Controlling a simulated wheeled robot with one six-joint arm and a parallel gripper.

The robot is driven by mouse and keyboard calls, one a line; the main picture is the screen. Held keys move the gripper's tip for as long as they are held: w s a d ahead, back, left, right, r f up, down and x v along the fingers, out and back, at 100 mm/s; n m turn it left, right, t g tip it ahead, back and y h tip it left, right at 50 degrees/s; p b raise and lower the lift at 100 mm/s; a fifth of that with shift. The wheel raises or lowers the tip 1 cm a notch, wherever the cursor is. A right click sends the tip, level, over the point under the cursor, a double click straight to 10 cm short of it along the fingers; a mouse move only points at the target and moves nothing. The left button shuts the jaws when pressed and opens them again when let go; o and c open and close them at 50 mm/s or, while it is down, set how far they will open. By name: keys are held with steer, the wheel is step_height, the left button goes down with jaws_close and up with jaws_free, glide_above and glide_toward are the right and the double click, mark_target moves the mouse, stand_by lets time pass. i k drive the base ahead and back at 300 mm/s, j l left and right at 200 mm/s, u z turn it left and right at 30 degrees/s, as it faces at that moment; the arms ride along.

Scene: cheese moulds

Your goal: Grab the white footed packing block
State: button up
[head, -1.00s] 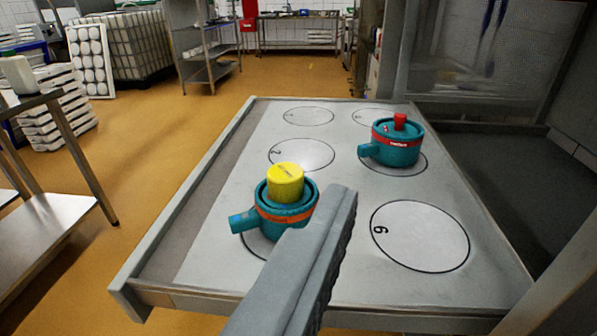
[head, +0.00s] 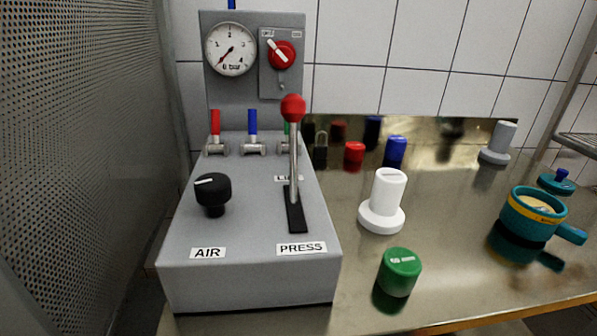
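The white footed packing block (head: 384,203) stands upright on the steel bench (head: 450,265), to the right of the grey press console. It is a white cylinder on a wider round foot, with a small dark mark on its top. Nothing in front hides it. My gripper is not in view, so I cannot tell whether it is open or shut.
Left of the block is the press console (head: 245,265) with its red-knobbed lever (head: 293,108). A green block (head: 400,272) stands in front. Behind are a red block (head: 355,153), blue block (head: 395,152) and padlock (head: 320,152). Right are a teal mould (head: 530,213) and grey footed block (head: 497,145).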

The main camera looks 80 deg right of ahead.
mark_target(382, 214)
steer(key=z, duration=2.3)
